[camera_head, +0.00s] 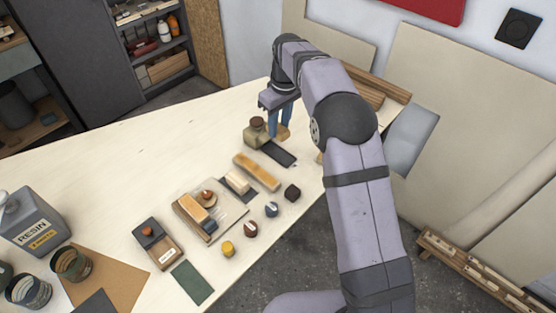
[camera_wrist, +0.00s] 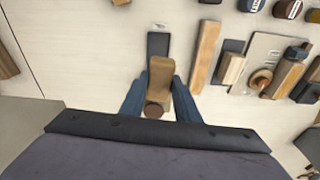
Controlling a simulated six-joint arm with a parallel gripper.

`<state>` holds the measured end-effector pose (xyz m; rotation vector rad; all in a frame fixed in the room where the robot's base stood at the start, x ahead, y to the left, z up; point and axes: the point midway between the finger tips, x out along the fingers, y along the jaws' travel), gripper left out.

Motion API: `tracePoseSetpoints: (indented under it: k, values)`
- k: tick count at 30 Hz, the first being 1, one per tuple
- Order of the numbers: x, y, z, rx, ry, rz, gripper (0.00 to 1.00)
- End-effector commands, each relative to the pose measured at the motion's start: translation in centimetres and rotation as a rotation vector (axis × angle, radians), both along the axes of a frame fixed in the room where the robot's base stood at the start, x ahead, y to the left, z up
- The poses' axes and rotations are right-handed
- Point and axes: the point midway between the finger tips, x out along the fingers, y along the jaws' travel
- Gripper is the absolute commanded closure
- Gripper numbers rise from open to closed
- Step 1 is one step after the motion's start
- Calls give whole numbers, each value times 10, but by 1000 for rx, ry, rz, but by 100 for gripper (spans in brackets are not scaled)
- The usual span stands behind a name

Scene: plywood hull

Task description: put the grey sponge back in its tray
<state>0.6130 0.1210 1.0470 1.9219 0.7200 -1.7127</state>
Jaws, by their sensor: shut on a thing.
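My gripper (camera_head: 280,124) is low over the far part of the bench, its blue fingers pointing down. It is shut on a tan block (camera_wrist: 160,75); the block shows partly at the fingertips in the head view (camera_head: 284,132). A brown round cap or knob (camera_wrist: 153,110) shows between the fingers in the wrist view. I cannot tell if it belongs to the block. A dark flat pad (camera_head: 280,154) lies beside the fingers. I cannot make out a clearly grey sponge. A dark labelled tray (camera_head: 167,258) is at the front left; I cannot tell if it is the sponge's.
A squat olive bottle-like thing (camera_head: 256,138) stands just left of the fingers. A wooden bar (camera_head: 257,172), a pale block (camera_head: 237,181), a board (camera_head: 227,222) with a knobbed tool and several small pots lie nearer. A resin can (camera_head: 32,222) stands left. The bench's back left is clear.

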Motion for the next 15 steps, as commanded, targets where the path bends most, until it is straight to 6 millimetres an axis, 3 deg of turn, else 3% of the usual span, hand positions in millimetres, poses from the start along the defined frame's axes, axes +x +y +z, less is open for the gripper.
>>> tracePoseSetpoints:
  k: [10, 15]
  values:
    - [-2, -12, -1, 3, -4, 72, 96]
    - [-3, -12, -17, 3, -2, 72, 96]
